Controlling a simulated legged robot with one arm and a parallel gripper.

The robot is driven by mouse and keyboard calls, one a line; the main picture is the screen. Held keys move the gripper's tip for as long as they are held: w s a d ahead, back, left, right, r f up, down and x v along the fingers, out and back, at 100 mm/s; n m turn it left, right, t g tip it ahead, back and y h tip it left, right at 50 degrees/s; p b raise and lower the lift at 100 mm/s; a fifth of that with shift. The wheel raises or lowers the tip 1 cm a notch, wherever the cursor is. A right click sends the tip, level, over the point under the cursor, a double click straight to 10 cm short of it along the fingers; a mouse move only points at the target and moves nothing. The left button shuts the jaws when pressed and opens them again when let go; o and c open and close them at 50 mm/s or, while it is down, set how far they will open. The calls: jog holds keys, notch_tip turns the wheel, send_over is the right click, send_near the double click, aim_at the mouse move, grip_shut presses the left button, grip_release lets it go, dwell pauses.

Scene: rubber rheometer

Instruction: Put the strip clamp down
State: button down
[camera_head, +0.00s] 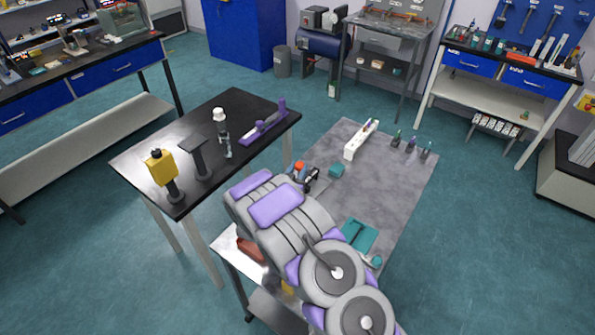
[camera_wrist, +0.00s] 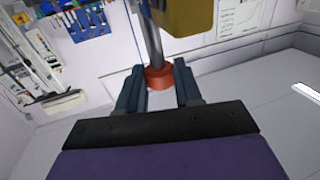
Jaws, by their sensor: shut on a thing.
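In the wrist view my gripper (camera_wrist: 157,76) has a finger on each side of an orange-red collar at the foot of a grey rod. A yellow block tops the rod and is cut off by the frame edge. I take this held piece to be the strip clamp (camera_wrist: 160,77). No supporting surface shows directly under it. In the head view my grey and purple body fills the lower middle. A small red and dark shape (camera_head: 303,171) shows at its far edge; I cannot tell whether it is the gripper and clamp.
A black-topped table (camera_head: 245,103) holds a yellow-headed stand (camera_head: 160,168), a dark stand (camera_head: 198,158), a white-topped piece (camera_head: 220,125) and a purple fixture (camera_head: 262,125). Its front right part has bare room. Benches line the walls.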

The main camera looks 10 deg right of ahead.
jog(key=c, duration=0.8)
grip_release()
jog(key=shift+o, duration=0.2)
jog(key=p+v, duration=0.1)
jog(key=v, duration=1.1)
jog(key=shift+p, duration=0.4)
